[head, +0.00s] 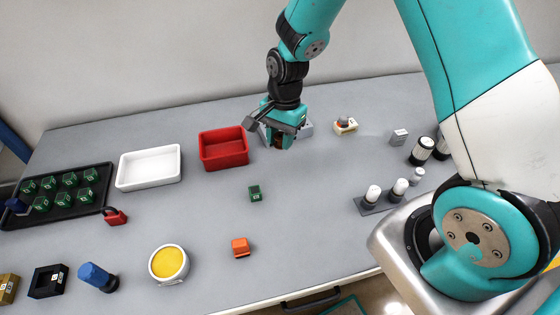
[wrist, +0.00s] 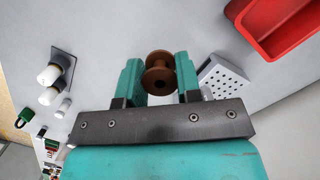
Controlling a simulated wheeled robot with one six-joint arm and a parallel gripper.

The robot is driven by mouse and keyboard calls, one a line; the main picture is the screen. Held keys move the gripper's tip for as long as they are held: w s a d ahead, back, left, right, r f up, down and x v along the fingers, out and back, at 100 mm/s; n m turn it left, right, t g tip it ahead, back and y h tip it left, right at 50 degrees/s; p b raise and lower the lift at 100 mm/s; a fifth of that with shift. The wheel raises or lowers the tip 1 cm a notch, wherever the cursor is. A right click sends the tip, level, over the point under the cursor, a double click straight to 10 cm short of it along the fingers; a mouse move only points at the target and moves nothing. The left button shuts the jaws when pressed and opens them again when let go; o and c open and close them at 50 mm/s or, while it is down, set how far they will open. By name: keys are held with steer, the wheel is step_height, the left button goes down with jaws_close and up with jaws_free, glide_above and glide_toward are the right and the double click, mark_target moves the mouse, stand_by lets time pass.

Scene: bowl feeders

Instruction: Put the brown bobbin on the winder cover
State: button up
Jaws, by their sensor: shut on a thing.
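My gripper (head: 281,138) is shut on the brown bobbin (wrist: 158,74). The wrist view shows the spool-shaped bobbin between the two teal fingers of my gripper (wrist: 158,68). In the head view the bobbin (head: 277,143) is a small dark brown patch, mostly hidden by the fingers. A pale block with a grid of dark holes (wrist: 222,77), likely the winder cover, is just right of the fingers in the wrist view, partly hidden by the right one. In the head view a grey block (head: 306,129) shows partly behind my gripper. I see a gap between bobbin and block.
A red tray (head: 224,150) and a white tray (head: 148,168) stand left of my gripper. A black tray (head: 64,203) holds several green cubes. A green cube (head: 255,193) and an orange block (head: 240,247) lie in front. White-topped pegs (head: 373,194) stand right. The centre table is mostly clear.

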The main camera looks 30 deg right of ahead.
step_height(320, 180, up, 7)
steer(key=shift+f+b, duration=0.2)
steer(key=shift+b, duration=0.15)
steer(key=s+d+f+n, duration=0.1)
steer(key=d+f+n, duration=0.1)
steer(key=f, duration=0.3)
steer(key=s+d+f+n+h, duration=0.1)
steer(key=d+f+n, duration=0.1)
steer(key=f+n, duration=0.3)
steer(key=s+d+f+n, duration=0.1)
steer(key=d+f+n, duration=0.2)
steer(key=f+n, duration=0.1)
steer(key=shift+s+f+g+h, duration=0.3)
steer(key=shift+f+g, duration=0.1)
steer(key=shift+f, duration=0.15)
steer(key=w+d+r+m+y+b, duration=0.1)
steer(key=w+r+m+b, duration=0.4)
steer(key=r+m, duration=0.15)
step_height(320, 180, up, 8)
steer(key=m+b, duration=0.3)
steer(key=m, duration=0.2)
glide_above(307, 165)
steer(key=shift+n+t, duration=0.25)
steer(key=shift+t, duration=0.15)
step_height(307, 165, down, 19)
steer(key=shift+w+d+f+p, duration=0.1)
steer(key=shift+w+p, duration=0.05)
steer(key=shift+p, duration=0.8)
steer(key=o, duration=1)
steer(key=shift+c, duration=0.2)
